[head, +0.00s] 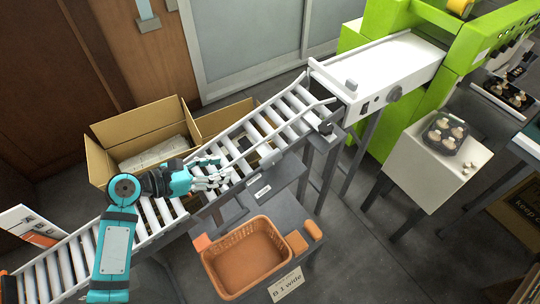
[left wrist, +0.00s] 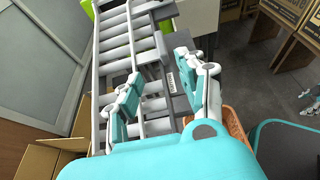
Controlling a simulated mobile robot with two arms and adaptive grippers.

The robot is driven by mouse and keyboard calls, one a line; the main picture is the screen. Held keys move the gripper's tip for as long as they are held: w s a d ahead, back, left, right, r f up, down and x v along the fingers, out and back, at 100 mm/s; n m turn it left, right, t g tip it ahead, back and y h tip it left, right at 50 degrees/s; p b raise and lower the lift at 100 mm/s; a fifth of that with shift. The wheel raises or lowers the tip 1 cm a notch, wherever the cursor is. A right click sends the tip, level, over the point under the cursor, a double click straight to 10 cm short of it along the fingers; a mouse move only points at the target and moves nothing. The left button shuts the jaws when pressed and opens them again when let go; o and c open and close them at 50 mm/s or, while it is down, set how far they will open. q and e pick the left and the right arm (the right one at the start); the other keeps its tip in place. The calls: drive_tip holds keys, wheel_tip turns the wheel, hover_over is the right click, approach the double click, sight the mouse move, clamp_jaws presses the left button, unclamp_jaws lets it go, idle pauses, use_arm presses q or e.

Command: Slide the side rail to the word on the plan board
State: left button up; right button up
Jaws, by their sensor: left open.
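The plan board (head: 286,285) is a small white card reading "B 1 wide", in front of the orange basket. A thin grey side rail (head: 232,148) runs lengthwise above the rollers of the conveyor (head: 72,262). A grey block (head: 270,157) sits at its near side. My left gripper (head: 224,173) is open over the rollers, close to the rail. In the left wrist view its fingers (left wrist: 160,88) stand apart with rail bars and rollers beyond them; I cannot tell whether they touch. A small teal-and-white piece at the right edge, apparently my right gripper (left wrist: 312,96), is mostly cut off.
An orange basket (head: 233,284) stands on a grey table below the conveyor. Open cardboard boxes (head: 95,160) lie behind it. A green machine (head: 385,138) stands at the far end. A white stand (head: 405,170) holds a tray of mushrooms (head: 432,144).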

sight(268, 157)
use_arm(q)
drive_tip(key=x, duration=1.7)
drive_tip(key=shift+d, duration=0.15)
clamp_jaws()
